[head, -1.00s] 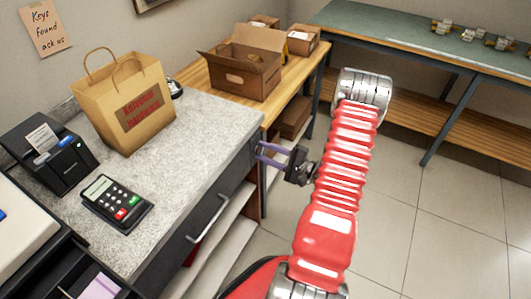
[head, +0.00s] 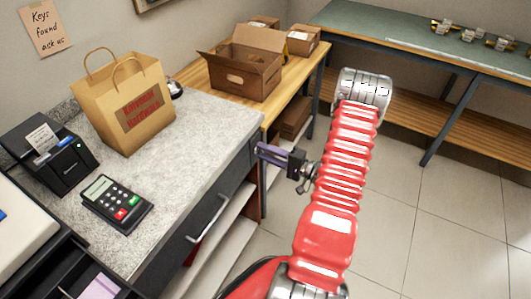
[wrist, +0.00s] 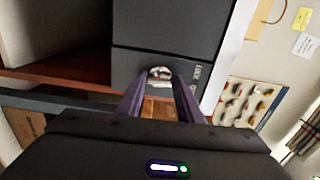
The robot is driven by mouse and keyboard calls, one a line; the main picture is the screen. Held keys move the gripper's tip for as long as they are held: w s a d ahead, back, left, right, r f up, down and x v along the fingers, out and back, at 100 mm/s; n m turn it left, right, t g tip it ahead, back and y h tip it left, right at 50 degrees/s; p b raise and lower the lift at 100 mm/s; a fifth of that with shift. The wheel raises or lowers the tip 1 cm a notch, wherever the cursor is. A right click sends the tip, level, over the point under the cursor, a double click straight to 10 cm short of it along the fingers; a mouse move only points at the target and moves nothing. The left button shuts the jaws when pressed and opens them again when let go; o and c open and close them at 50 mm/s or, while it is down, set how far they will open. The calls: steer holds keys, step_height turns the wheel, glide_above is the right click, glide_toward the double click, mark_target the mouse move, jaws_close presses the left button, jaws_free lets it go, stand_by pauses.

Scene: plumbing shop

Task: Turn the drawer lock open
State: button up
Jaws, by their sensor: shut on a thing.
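The dark drawer (head: 218,205) with a silver bar handle is under the speckled counter in the head view. In the wrist view its dark grey front (wrist: 150,30) fills the middle. A small silver lock piece (wrist: 160,74) shows on it, beside small light lettering. My gripper (head: 268,152) is at the counter's right end in the head view. In the wrist view its purple fingers (wrist: 160,90) stand on either side of the silver piece and are shut on it. The finger contact is partly hidden, and the lock does not show in the head view.
The counter (head: 205,125) holds a paper bag (head: 122,105), a card terminal (head: 117,202) and a receipt printer (head: 52,150). An open cardboard box (head: 245,72) stands on the wooden bench behind. The tiled floor (head: 400,215) at right is clear.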

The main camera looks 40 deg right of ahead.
steer(key=shift+s+a+f, duration=0.1)
steer(key=shift+a+f, duration=0.1)
steer(key=shift+f, duration=0.05)
steer(key=o, duration=1.1)
steer(key=shift+d+r, duration=0.15)
steer(key=shift+c, duration=0.2)
steer(key=v, duration=1.3)
steer(key=shift+s, duration=0.35)
